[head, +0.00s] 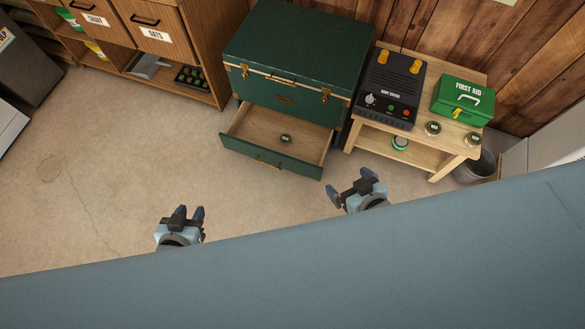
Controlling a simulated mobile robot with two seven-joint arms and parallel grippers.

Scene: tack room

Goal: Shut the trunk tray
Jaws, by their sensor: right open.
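The dark green trunk (297,47) stands at the back with its lid down and brass latches on the front. Its tray, a green-fronted drawer (270,166) with a wooden inside, is pulled well out toward me. A small round dark tin (285,138) lies on the tray floor. My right gripper (350,186) is open and empty, to the right of the tray's front right corner and apart from it. My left gripper (189,212) is over the floor, in front and left of the tray, with nothing visible in it; its finger gap is unclear.
A wooden bench (433,160) right of the trunk holds a dark control box (391,88), a green first aid box (463,99) and small tins. A metal bucket (474,168) stands beside it. A wooden cabinet (190,35) is at the left. The floor before the tray is clear.

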